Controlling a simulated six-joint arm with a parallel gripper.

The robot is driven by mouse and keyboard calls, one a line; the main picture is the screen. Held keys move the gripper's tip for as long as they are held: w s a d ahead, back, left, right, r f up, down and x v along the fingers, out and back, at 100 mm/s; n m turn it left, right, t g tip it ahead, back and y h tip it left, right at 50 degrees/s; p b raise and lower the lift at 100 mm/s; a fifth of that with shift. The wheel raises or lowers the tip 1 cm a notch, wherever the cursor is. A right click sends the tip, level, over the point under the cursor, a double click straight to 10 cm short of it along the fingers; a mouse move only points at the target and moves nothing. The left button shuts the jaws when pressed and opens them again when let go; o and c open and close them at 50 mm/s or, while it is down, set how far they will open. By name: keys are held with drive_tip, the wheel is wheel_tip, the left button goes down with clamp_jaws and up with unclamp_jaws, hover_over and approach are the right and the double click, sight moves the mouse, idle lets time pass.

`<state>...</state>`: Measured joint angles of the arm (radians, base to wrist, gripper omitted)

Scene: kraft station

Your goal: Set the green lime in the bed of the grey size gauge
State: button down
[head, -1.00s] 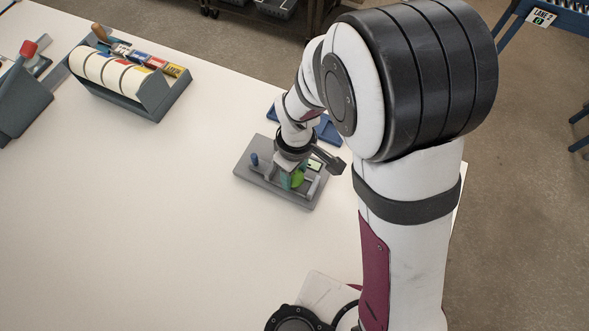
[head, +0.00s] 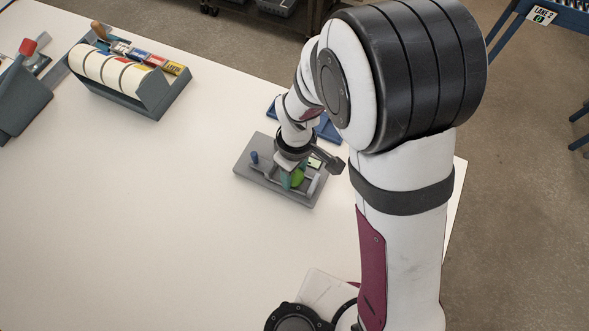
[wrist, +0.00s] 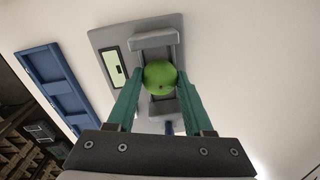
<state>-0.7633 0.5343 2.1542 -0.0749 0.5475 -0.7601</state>
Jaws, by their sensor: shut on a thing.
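The green lime (wrist: 160,77) is between the two green fingers of my gripper (wrist: 158,90) in the wrist view. My gripper is shut on it. In the head view the lime (head: 297,178) shows beside the green fingers of my gripper (head: 291,180), low over the grey size gauge (head: 310,202). The gauge (wrist: 107,40) lies behind the lime in the wrist view, with a raised grey block on either side of the lime. The lime appears in line with the bed between these blocks. I cannot tell whether it touches the bed.
A blue tray (head: 328,130) lies just behind the gauge and also shows in the wrist view (wrist: 55,85). A grey dispenser with white rolls (head: 130,80) stands at the back left.

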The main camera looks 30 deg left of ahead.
drive_tip(key=shift+f, duration=0.15)
drive_tip(key=shift+c, duration=1)
unclamp_jaws()
drive_tip(key=shift+r, duration=4.05)
drive_tip(key=shift+d, duration=0.1)
